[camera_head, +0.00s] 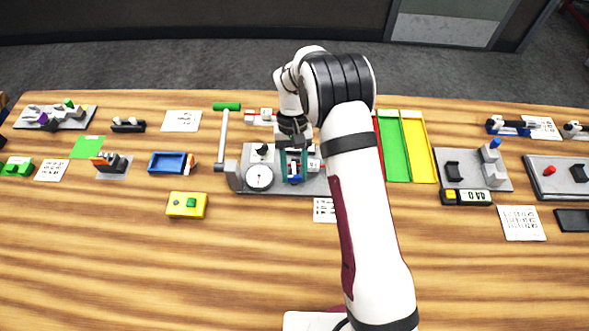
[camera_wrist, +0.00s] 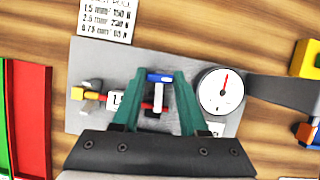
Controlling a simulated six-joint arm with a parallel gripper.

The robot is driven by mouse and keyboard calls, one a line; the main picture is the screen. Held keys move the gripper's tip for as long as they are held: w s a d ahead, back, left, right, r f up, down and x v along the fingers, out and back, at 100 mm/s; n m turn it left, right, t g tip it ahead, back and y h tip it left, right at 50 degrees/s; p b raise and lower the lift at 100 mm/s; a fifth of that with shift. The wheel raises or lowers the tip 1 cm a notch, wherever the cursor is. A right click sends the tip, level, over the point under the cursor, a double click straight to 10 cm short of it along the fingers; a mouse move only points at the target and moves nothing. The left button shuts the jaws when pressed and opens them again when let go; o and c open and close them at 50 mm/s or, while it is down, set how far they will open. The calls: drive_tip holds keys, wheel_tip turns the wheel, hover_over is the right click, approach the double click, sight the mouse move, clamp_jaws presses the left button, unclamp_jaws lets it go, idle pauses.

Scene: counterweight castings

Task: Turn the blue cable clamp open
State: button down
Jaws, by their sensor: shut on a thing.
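The blue cable clamp (camera_wrist: 160,77) sits on the grey base plate (camera_wrist: 110,60), between the tips of my gripper. My gripper (camera_head: 293,178) reaches down over the plate from the far side, and its teal fingers also show in the wrist view (camera_wrist: 161,80). It is shut on the clamp's blue part, with a fingertip at each end. The blue part also shows small between the fingers in the head view (camera_head: 294,179). A white post and a red rod lie behind it. My gripper body hides the plate's near part in the wrist view.
A round dial gauge (camera_wrist: 221,91) with a red needle stands right of the fingers. A yellow-ended part (camera_wrist: 78,93) is at the plate's left. Red, green and yellow trays (camera_head: 405,145) lie right of my arm.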

drive_tip(key=n, duration=0.2)
drive_tip(key=n+h, duration=0.1)
drive_tip(key=n, duration=0.1)
drive_tip(key=shift+a+t+h, duration=0.15)
drive_tip(key=shift+t+h, duration=0.15)
drive_tip(key=shift+n+t+h, duration=0.4)
drive_tip(key=shift+n+h, duration=0.1)
drive_tip(key=shift+n, duration=1.4)
drive_tip(key=shift+c, duration=2.2)
unclamp_jaws()
drive_tip(key=v, duration=1.5)
drive_tip(key=shift+a+r, duration=0.25)
drive_tip(key=shift+r, duration=0.1)
